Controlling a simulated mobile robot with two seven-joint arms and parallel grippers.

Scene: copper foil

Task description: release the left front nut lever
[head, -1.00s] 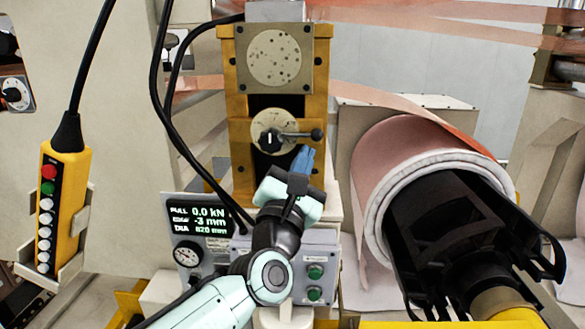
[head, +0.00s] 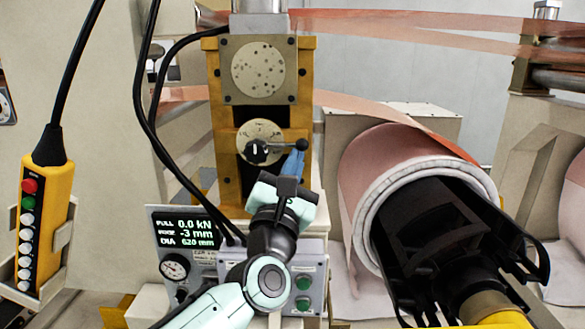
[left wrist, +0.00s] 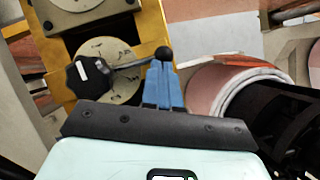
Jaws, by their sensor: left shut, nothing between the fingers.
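A lever (head: 285,146) with a black ball knob (head: 303,144) sticks out to the right from a round cream dial (head: 259,131) on a yellow upright frame. The lever lies about level. The dial has a black hub with a white mark. My left gripper (head: 296,156) has blue fingers, shut and empty, just below the knob. In the left wrist view the fingertips (left wrist: 163,68) reach the lower edge of the knob (left wrist: 164,53); whether they touch it I cannot tell. My right gripper is not in view.
A copper foil roll (head: 375,165) on a black core stands to the right. A yellow pendant (head: 45,215) hangs at the left. Black cables curve down left of the frame (head: 219,190). A display panel (head: 185,228) and green buttons (head: 304,283) sit below.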

